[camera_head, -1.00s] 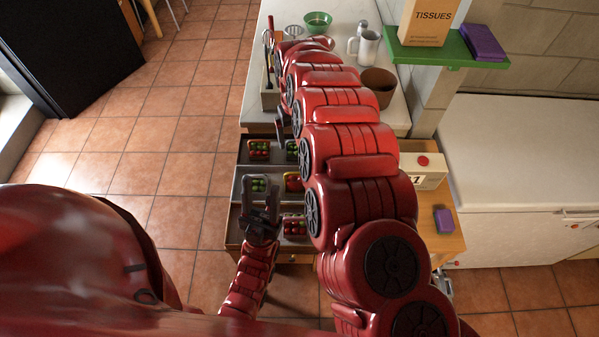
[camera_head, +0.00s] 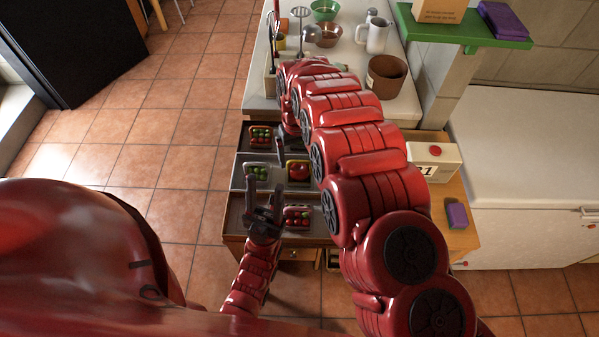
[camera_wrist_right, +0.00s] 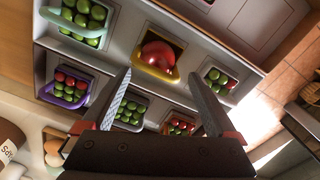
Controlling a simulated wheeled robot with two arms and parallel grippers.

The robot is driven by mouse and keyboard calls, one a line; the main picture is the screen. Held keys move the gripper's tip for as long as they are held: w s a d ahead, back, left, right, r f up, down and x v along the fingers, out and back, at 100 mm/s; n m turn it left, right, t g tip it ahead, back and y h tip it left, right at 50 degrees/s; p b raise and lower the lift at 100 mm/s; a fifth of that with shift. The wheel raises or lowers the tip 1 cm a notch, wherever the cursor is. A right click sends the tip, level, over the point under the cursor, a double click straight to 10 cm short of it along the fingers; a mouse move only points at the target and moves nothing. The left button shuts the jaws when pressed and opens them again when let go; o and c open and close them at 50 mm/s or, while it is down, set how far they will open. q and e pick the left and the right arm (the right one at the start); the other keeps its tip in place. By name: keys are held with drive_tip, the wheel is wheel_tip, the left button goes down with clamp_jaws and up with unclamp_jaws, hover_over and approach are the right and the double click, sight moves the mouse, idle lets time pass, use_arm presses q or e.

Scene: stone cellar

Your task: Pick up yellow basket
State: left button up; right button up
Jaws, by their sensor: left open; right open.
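The yellow basket (camera_head: 289,177) sits in an open drawer and holds a large red item. It also shows in the right wrist view (camera_wrist_right: 171,75), ahead of my right gripper (camera_wrist_right: 159,80) and roughly between its fingers. That gripper is open and empty, with the basket apart from its fingertips. In the head view my right gripper (camera_head: 293,147) hangs at the far side of the basket, partly hidden by my right arm. My left gripper (camera_head: 264,188) is open over the drawer, left of and nearer than the yellow basket.
Several other baskets with red and green items surround it, including a purple one (camera_wrist_right: 50,99) and a green one (camera_wrist_right: 98,40). The counter (camera_head: 345,80) behind holds a brown pot (camera_head: 386,76) and a mug (camera_head: 372,37). A carton (camera_head: 434,158) stands at right.

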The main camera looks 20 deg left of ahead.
sight(300, 167)
drive_tip(key=shift+d+f+p, duration=0.15)
drive_tip(key=shift+f+p, duration=0.1)
drive_tip(key=shift+p, duration=0.05)
drive_tip(key=f, duration=0.1)
drive_tip(key=f+p, duration=0.1)
drive_tip(key=f, duration=0.1)
drive_tip(key=shift+d+p, duration=0.25)
drive_tip(key=shift+p, duration=0.15)
drive_tip(key=shift+f, duration=0.85)
drive_tip(key=shift+a, duration=0.1)
clamp_jaws()
drive_tip(key=shift+w+r, duration=0.1)
drive_tip(key=shift+r, duration=0.1)
